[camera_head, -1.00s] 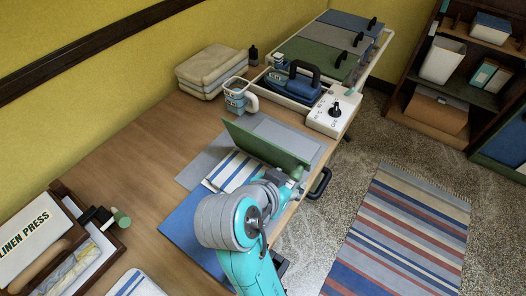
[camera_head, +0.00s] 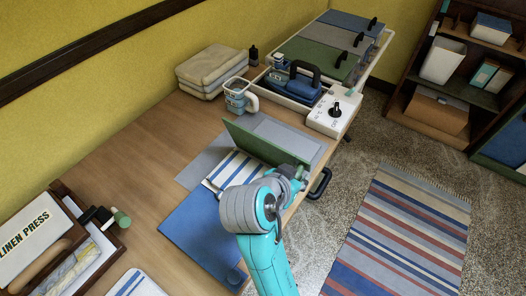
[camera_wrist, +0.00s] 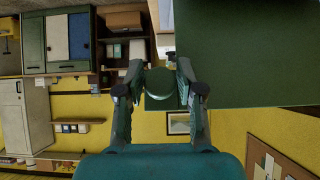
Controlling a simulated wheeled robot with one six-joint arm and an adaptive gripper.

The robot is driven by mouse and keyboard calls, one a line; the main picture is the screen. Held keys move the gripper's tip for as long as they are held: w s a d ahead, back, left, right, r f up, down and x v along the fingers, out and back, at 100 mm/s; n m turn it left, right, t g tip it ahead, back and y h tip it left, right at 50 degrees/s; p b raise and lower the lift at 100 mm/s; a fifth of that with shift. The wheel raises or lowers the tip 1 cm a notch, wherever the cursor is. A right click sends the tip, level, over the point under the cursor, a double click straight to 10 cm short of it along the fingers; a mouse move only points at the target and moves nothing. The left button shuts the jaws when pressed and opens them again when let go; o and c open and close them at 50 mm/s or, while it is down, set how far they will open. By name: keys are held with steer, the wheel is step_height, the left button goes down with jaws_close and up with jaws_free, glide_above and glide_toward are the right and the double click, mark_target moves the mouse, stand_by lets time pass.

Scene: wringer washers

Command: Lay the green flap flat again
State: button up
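The green flap (camera_head: 262,143) stands up steeply on the table, over a grey panel and a blue-and-white striped cloth (camera_head: 235,170). In the wrist view the flap (camera_wrist: 255,55) fills the upper right, with a green tab (camera_wrist: 165,88) at its lower left. My gripper (camera_head: 298,174) is at the flap's right end, by the table edge. In the wrist view my gripper (camera_wrist: 162,80) has its fingers apart, one on each side of the tab. Whether they touch it is hard to see.
A blue panel (camera_head: 203,232) lies flat nearer me. A white control box (camera_head: 333,112) with a black knob, a tray (camera_head: 288,92) and a mug (camera_head: 238,98) stand beyond the flap. A black handle (camera_head: 321,183) juts from the table's right edge. Bare wood (camera_head: 130,165) lies left.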

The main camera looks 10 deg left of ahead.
steer(key=shift+c, duration=1.1)
steer(key=shift+w, duration=0.1)
